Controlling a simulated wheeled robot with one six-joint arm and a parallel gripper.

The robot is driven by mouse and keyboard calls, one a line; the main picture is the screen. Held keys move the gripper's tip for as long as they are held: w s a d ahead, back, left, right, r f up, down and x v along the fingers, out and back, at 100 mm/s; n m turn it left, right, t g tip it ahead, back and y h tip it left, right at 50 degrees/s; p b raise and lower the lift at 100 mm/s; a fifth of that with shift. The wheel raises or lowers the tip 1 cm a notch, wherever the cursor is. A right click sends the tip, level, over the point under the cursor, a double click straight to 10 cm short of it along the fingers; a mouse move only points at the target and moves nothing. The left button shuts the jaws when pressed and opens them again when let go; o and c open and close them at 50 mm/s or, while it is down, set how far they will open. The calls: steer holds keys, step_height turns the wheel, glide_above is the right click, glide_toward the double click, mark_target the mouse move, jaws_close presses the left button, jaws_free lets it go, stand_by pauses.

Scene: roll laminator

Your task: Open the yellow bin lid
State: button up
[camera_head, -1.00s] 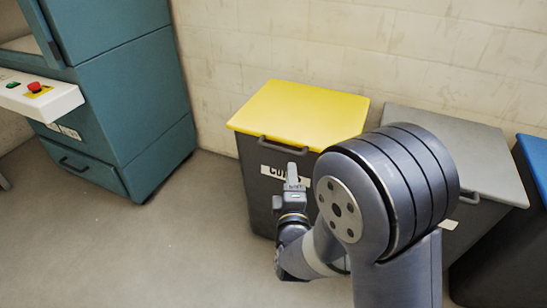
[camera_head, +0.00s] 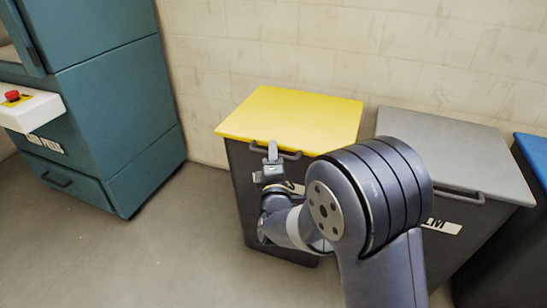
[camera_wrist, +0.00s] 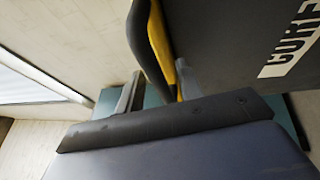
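The yellow bin lid (camera_head: 295,112) lies flat and closed on its dark bin, with its edge also in the wrist view (camera_wrist: 159,45). A dark handle (camera_head: 291,155) runs along the lid's front edge. My gripper (camera_head: 272,150) is at the handle, at its left half. In the wrist view, my gripper (camera_wrist: 158,72) is open, with one finger on each side of the yellow edge and the dark handle bar (camera_wrist: 143,42). I cannot tell whether the fingers touch the handle. My arm hides part of the bin front and its label.
A grey-lidded bin (camera_head: 440,150) stands to the right, then a blue-lidded one (camera_head: 535,165). A teal machine (camera_head: 115,110) with a red button (camera_head: 12,96) stands at the left. A wall is close behind the bins. The floor (camera_head: 150,260) at front left is clear.

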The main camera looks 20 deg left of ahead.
steer(key=shift+w, duration=0.15)
steer(key=shift+r, duration=0.1)
jaws_close()
stand_by(0.4)
